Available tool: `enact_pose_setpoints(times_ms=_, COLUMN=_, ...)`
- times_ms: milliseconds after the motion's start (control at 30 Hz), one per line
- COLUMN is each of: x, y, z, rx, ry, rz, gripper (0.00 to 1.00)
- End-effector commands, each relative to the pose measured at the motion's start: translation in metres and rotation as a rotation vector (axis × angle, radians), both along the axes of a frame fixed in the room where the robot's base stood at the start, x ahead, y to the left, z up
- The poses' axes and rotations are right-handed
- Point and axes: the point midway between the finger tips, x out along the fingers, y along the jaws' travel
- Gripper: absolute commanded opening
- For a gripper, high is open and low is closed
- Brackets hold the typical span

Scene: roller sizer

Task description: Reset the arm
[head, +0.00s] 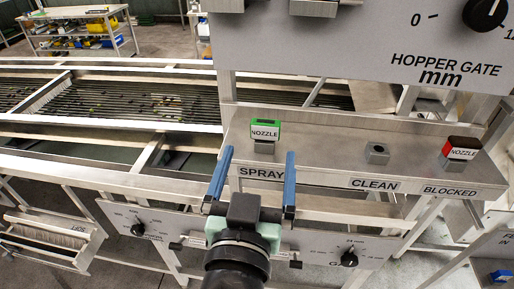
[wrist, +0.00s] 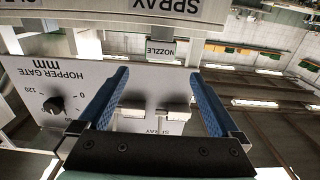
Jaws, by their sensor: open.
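My gripper (head: 256,178) has two blue fingers spread wide apart with nothing between them. In the head view it is in front of the grey shelf, just below and around the left end of the SPRAY label. In the wrist view, which looks upside down, the open fingers (wrist: 164,100) point toward the shelf and the panel behind it. A nozzle block with a green top (head: 265,133) sits on the shelf above SPRAY, apart from the fingers. It also shows in the wrist view (wrist: 160,49).
The shelf (head: 330,155) also holds a bare grey block (head: 377,153) above CLEAN and a red nozzle block (head: 461,149) above BLOCKED. A lower panel with dials (head: 349,258) is below. Roller machine (head: 140,103) lies to the left.

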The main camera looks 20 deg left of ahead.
Motion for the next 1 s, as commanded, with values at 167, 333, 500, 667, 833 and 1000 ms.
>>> enact_pose_setpoints(times_ms=167, x=-0.004, y=-0.002, z=0.001, rx=0.001, ry=0.001, rz=-0.002, gripper=0.99)
enact_pose_setpoints(times_ms=333, x=-0.004, y=-0.002, z=0.0, rx=0.0, ry=0.0, rz=-0.002, gripper=0.99)
enact_pose_setpoints(times_ms=500, x=-0.004, y=-0.002, z=0.0, rx=0.0, ry=0.0, rz=-0.001, gripper=0.99)
enact_pose_setpoints(times_ms=667, x=-0.004, y=-0.001, z=0.0, rx=0.0, ry=0.0, rz=-0.001, gripper=0.99)
enact_pose_setpoints(times_ms=833, x=0.002, y=-0.008, z=0.012, rx=0.006, ry=-0.043, rz=-0.017, gripper=0.99)
enact_pose_setpoints(times_ms=1000, x=0.02, y=-0.041, z=0.077, rx=0.034, ry=-0.248, rz=-0.088, gripper=0.99)
